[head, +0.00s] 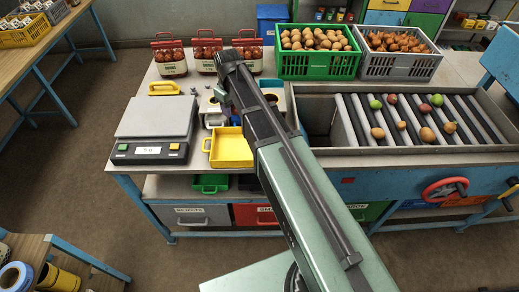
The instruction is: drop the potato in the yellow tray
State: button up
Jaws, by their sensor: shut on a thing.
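The yellow tray (231,151) lies on the table's front part, right of the scale, and its visible floor looks empty. My arm reaches from the lower right up past the tray and bends down at its far end. My gripper (219,97) is small and partly hidden there, behind the tray in the picture. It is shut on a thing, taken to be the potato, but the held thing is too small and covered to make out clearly.
The scale (156,131) stands left of the tray. A green crate (318,66) of potatoes and a grey crate (400,66) stand at the back. Several round items lie on the roller bed (483,121) at right. Three labelled sacks (170,63) stand at back left.

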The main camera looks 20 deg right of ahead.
aim_at(238, 150)
jog(key=shift+s+d, duration=0.15)
jog(key=shift+d, duration=0.1)
jog(key=f+b, duration=2)
jog(key=shift+a+f, duration=0.2)
jog(key=shift+f, duration=0.05)
jog(key=shift+r, duration=0.25)
jog(key=shift+f, duration=0.15)
jog(key=o, duration=1)
